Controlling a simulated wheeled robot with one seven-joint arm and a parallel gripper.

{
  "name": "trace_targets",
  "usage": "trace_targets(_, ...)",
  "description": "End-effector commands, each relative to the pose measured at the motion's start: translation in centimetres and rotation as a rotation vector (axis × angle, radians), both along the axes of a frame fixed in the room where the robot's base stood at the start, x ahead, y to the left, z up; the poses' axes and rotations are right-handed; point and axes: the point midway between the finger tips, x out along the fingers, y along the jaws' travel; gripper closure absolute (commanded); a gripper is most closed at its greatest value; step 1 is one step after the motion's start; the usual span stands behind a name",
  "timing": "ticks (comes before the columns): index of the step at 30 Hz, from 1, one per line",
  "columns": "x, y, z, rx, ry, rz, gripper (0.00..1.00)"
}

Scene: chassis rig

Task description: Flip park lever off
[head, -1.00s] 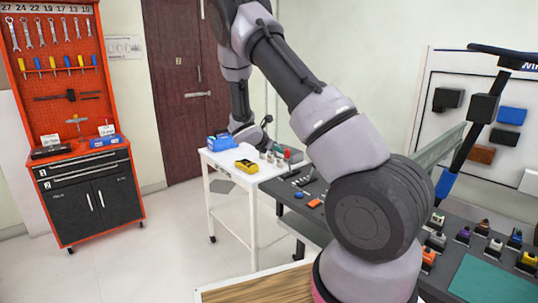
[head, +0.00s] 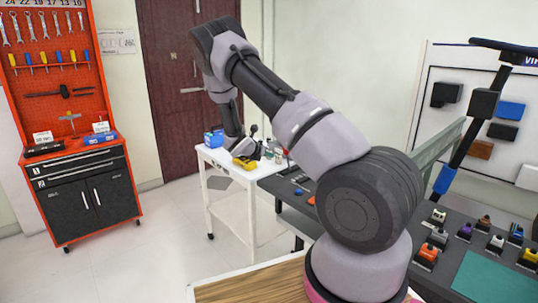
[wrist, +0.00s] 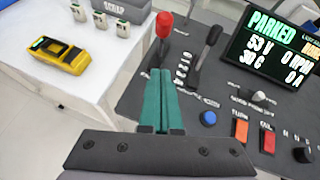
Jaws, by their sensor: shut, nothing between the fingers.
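In the wrist view a red-knobbed lever (wrist: 164,26) stands up from the dark console (wrist: 135,100), at its left edge. A black lever (wrist: 208,48) stands to its right, leaning right. I cannot read the labels to tell which is the park lever. The display (wrist: 272,45) reads PARKED. My gripper (wrist: 160,74) has green fingers that are shut and empty. Its tips show just below the red lever's base in the picture; whether they touch it I cannot tell. In the head view my gripper (head: 246,150) is small and dark, and the levers are not clear.
A white cart (head: 222,156) with a yellow meter (wrist: 62,56) and several small grey blocks stands left of the console. A blue button (wrist: 208,118), an orange switch (wrist: 240,130), a red switch (wrist: 267,139) and a black knob (wrist: 302,155) lie right of the fingers.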

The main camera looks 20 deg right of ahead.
Motion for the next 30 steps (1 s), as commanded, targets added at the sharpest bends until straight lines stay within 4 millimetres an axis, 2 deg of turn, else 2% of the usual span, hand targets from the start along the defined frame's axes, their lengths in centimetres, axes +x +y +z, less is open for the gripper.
trace_targets(1, 0.5, -1.0, -0.6, -0.001, 0.000, -0.003, 1.00)
trace_targets(9, 3.4, -5.1, -3.5, 0.001, 0.001, -0.002, 1.00)
trace_targets(15, 5.1, -7.1, -2.5, 0.002, -0.003, -0.002, 1.00)
trace_targets(30, 5.7, -7.8, -2.2, 0.002, 0.000, 0.000, 1.00)
